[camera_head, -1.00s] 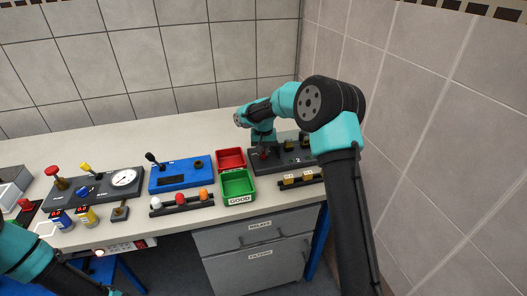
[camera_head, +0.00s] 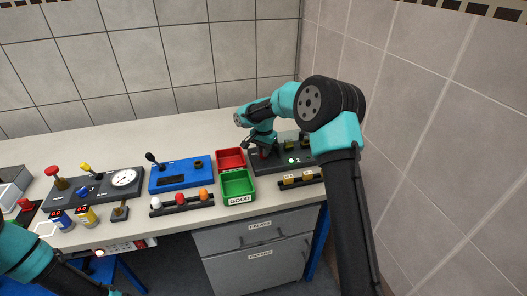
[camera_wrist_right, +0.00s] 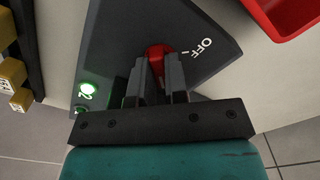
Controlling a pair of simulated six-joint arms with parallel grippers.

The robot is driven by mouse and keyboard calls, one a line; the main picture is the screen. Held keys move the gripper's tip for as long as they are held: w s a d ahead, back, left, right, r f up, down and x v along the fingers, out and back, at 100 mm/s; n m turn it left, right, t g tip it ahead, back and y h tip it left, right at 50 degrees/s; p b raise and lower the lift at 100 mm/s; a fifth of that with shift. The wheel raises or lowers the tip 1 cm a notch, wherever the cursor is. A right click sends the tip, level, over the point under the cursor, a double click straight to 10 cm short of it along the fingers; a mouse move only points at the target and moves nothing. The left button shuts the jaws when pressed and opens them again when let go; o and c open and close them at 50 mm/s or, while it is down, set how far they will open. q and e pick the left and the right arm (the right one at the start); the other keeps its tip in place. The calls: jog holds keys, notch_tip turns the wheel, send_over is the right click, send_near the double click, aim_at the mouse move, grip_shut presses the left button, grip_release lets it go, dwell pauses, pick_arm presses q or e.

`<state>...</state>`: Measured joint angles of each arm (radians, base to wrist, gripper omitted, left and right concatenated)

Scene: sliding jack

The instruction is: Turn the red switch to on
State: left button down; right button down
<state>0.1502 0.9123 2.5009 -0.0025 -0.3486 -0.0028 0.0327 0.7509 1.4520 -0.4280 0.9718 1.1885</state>
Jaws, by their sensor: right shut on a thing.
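The red switch (camera_wrist_right: 157,52) is a red knob on a dark grey panel (camera_wrist_right: 120,35), with the word OFF printed beside it. My right gripper (camera_wrist_right: 158,75) is shut on the red switch, one finger on each side of it. In the head view the right gripper (camera_head: 263,151) reaches down to the left part of the dark panel (camera_head: 262,168), and the switch is mostly hidden there. A green lamp (camera_wrist_right: 88,88) on the panel is lit, and it also shows in the head view (camera_head: 291,160). My left gripper is out of view; only its arm shows at lower left.
A red bin (camera_head: 230,157) and a green bin (camera_head: 237,187) stand left of the panel. A blue box with a lever (camera_head: 181,172) and a gauge panel (camera_head: 98,190) stand farther left. A rack of yellow blocks (camera_head: 300,181) lies in front. The tiled wall is close on the right.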

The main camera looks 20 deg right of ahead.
jog(key=c, duration=1.1)
grip_release()
jog(key=shift+c, duration=0.2)
jog(key=shift+r, duration=0.1)
notch_tip(320, 180, up, 17)
jog(key=shift+r, duration=0.15)
